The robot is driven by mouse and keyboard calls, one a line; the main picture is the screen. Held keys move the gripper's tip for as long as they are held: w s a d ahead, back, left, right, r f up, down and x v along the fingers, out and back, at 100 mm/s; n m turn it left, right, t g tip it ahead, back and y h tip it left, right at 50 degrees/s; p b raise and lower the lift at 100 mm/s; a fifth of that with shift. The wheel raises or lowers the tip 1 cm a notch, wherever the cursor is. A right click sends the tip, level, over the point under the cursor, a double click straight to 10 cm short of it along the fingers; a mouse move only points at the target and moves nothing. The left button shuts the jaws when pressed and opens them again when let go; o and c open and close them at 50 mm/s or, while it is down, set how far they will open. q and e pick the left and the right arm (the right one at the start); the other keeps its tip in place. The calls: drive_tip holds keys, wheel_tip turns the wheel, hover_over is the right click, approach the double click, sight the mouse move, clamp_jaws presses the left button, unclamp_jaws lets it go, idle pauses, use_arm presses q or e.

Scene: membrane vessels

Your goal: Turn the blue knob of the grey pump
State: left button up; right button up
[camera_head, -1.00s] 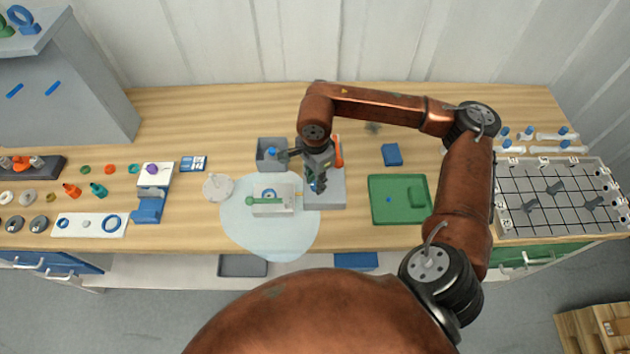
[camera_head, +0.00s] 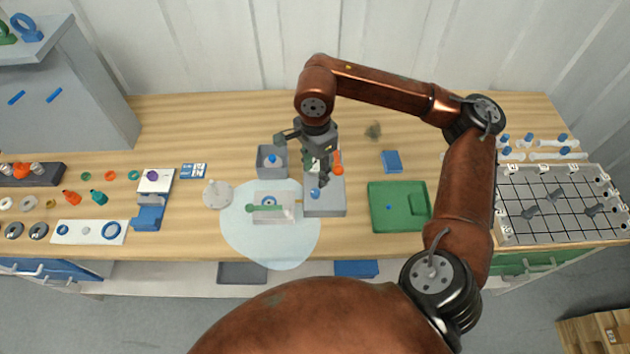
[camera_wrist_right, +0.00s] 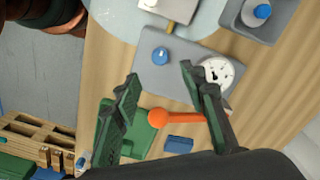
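The grey pump (camera_head: 326,208) is a low block in the middle of the table. Its blue knob (camera_head: 315,193) stands on top and also shows in the right wrist view (camera_wrist_right: 160,56). A round white gauge (camera_wrist_right: 221,72) and an orange-handled lever (camera_wrist_right: 180,116) are by the pump. My right gripper (camera_head: 322,172) is above the pump in the head view, behind the knob. My left gripper is not in view.
A grey open box (camera_head: 266,171) with a blue-topped item is behind. A green tray (camera_head: 383,215) and blue block (camera_head: 392,162) are to the right.

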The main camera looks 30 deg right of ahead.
drive_tip(key=shift+r, duration=1.45)
